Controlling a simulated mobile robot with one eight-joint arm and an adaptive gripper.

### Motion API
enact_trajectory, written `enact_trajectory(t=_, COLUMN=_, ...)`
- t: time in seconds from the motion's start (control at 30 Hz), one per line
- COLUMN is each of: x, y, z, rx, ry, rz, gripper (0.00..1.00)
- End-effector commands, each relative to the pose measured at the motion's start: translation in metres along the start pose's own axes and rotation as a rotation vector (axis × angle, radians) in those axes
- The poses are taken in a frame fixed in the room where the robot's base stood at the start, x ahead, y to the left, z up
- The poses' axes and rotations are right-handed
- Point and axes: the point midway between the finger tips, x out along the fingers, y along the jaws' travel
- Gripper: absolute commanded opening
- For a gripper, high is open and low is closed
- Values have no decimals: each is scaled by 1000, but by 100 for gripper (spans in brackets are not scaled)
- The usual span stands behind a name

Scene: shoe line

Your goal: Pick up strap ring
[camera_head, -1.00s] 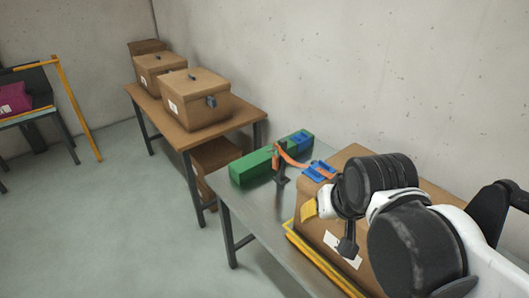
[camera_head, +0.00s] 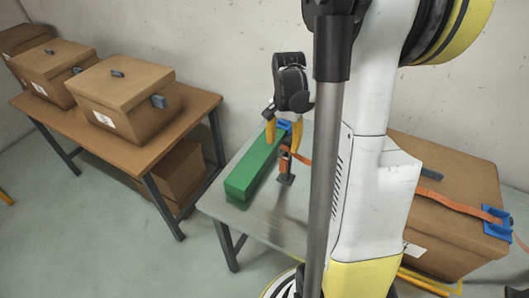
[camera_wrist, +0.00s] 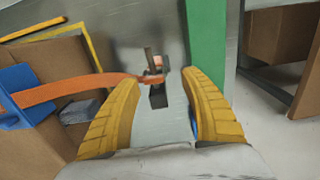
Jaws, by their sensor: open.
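The orange strap (camera_wrist: 70,92) runs from a blue buckle on the brown box to a dark post on the metal table. Its small orange ring end (camera_wrist: 157,66) is at the top of the post (camera_wrist: 157,97); the strap end also shows by the post in the head view (camera_head: 284,155). My gripper (camera_head: 283,134) is open beside the green block and close to the post. In the wrist view, the ring lies in the gap between the yellow fingertips (camera_wrist: 160,80), a little beyond them. I cannot tell the exact distance.
A green block (camera_head: 252,172) lies on the metal table (camera_head: 262,225). The strapped brown box (camera_head: 450,185) with blue buckle (camera_head: 496,222) stands at the right. A wooden table (camera_head: 150,150) with brown boxes is at the left. My arm hides the table's middle.

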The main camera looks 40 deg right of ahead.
Motion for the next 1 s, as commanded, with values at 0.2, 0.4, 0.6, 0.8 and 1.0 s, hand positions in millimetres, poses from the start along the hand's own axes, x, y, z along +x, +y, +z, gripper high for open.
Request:
enact_trajectory(t=0.2, x=36, y=0, z=0, rx=-3, ry=1, rz=-1, gripper=52)
enact_trajectory(t=0.4, x=48, y=1, z=1, rx=-3, ry=2, rz=-1, gripper=52)
enact_trajectory(t=0.6, x=80, y=5, z=4, rx=-4, ry=2, rz=-1, gripper=52)
enact_trajectory(t=0.8, x=92, y=5, z=4, rx=-4, ry=2, rz=-1, gripper=52)
enact_trajectory(t=1.0, x=91, y=5, z=4, rx=-4, ry=2, rz=-1, gripper=32)
